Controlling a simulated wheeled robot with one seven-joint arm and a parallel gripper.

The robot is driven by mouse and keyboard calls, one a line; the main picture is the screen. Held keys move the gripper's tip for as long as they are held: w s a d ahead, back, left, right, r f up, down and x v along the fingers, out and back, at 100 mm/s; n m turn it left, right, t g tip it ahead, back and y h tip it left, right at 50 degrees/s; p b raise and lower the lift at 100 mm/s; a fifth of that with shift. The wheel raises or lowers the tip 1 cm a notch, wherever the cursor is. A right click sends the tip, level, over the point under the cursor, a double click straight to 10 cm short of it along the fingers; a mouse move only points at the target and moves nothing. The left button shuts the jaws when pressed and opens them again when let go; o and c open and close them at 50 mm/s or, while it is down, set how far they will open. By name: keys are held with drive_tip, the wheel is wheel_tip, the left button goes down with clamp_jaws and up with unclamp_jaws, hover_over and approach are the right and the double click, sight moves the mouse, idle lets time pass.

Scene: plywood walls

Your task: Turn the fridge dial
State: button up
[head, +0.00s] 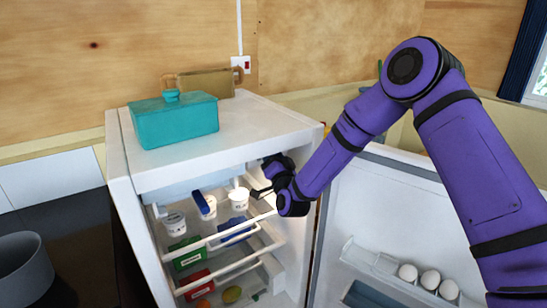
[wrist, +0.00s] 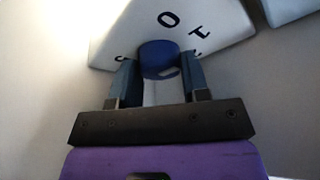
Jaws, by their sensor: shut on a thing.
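The fridge (head: 225,104) stands open, its door (head: 385,215) swung out to the right. The blue dial (wrist: 159,52) sits on a white panel (wrist: 205,22) with black marks in the wrist view. My gripper (wrist: 159,70) has one finger on each side of the dial and is shut on it. In the head view my gripper (head: 262,190) reaches into the upper right of the fridge, and I cannot make out the dial there.
White tubs (head: 174,222), a green box (head: 187,253) and a red box (head: 197,284) stand on the fridge shelves. Eggs (head: 430,279) sit in the door rack. A teal container (head: 175,122) is on top. A pot (head: 22,270) stands at lower left.

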drive_tip(key=m+g+h, duration=0.1)
drive_tip(key=m, duration=0.3)
drive_tip(key=m+h, duration=0.1)
drive_tip(key=m, duration=0.2)
drive_tip(key=m+g+h, duration=0.1)
drive_tip(key=m+h, duration=0.1)
drive_tip(key=m, duration=0.2)
drive_tip(key=shift+s+r+m+g, duration=0.1)
drive_tip(key=shift+r+m+g, duration=0.1)
drive_tip(key=shift+m+g, duration=0.1)
idle(0.3)
drive_tip(key=o, duration=0.9)
drive_tip(key=s+d, duration=0.2)
drive_tip(key=s, duration=0.8)
drive_tip(key=shift+s, duration=0.3)
drive_tip(key=shift+r, duration=0.1)
